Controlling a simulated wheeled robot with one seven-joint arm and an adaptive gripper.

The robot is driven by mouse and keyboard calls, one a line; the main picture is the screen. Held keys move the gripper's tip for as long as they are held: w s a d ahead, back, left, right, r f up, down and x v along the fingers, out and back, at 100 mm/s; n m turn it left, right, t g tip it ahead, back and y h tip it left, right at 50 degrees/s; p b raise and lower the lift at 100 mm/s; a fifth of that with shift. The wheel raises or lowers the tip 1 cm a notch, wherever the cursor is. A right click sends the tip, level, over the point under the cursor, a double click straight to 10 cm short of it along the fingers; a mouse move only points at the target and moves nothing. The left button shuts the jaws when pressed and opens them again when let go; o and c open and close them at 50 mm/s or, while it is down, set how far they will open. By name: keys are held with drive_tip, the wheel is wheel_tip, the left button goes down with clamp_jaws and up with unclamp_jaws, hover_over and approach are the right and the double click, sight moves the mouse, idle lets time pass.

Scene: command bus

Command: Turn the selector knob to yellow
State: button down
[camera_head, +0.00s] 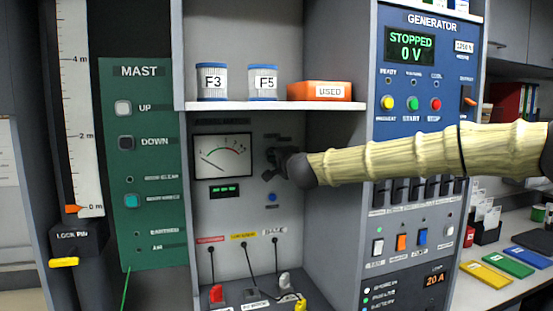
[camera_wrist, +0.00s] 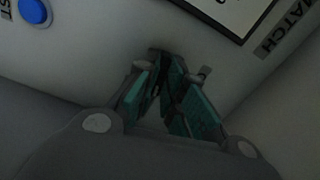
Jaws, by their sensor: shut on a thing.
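My gripper (camera_head: 280,160) is at the grey meter panel, just right of the analog meter (camera_head: 223,156). In the wrist view my gripper (camera_wrist: 168,82) has its teal-padded fingers angled together, shut on the small dark selector knob (camera_wrist: 158,56) on the panel face. In the head view the gripper covers most of the knob. I cannot read its pointer direction or see a yellow mark around it.
A blue button (camera_head: 272,197) sits below my gripper and shows in the wrist view (camera_wrist: 35,12). The shelf (camera_head: 270,105) above holds two canisters and an orange box. The blue generator panel (camera_head: 414,140) stands right, behind my arm.

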drive_tip(key=shift+d, duration=0.1)
drive_tip(key=c, duration=1.5)
unclamp_jaws()
drive_tip(key=v, duration=1.2)
